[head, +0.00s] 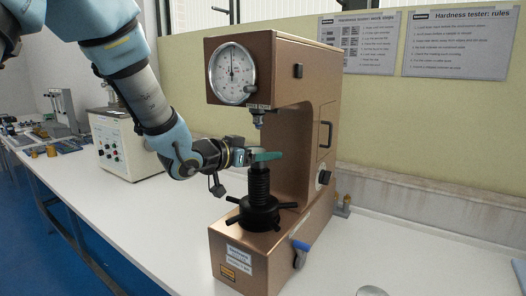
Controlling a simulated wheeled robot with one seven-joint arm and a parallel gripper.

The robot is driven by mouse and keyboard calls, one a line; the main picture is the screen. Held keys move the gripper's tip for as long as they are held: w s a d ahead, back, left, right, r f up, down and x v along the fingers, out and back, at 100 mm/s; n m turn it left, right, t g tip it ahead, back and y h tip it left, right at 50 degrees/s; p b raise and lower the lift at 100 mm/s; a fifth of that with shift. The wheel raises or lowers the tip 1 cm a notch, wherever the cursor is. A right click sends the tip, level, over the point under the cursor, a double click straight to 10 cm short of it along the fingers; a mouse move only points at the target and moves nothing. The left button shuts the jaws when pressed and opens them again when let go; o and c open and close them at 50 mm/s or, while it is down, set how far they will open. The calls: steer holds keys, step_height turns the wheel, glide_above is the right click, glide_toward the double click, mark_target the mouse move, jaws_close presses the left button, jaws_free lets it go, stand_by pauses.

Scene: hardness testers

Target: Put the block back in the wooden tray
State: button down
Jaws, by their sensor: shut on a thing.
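My gripper (266,156) reaches in from the left, just above the black screw post (259,183) of the bronze-coloured hardness tester (290,120). Its green fingers are shut on the block, at the top of the post and below the tester's indenter (258,119). The fingers hide most of the block, and I cannot tell whether it touches the post. I do not make out the wooden tray in this view.
The tester's dial housing (232,73) overhangs my gripper closely. A black handwheel (259,213) with spokes sits below it. A cream instrument (123,145) stands behind at left. The white bench (420,245) is mostly clear at right, with a round metal piece (372,291) at the front edge.

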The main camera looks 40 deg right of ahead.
steer(key=shift+f, duration=0.15)
jaws_free()
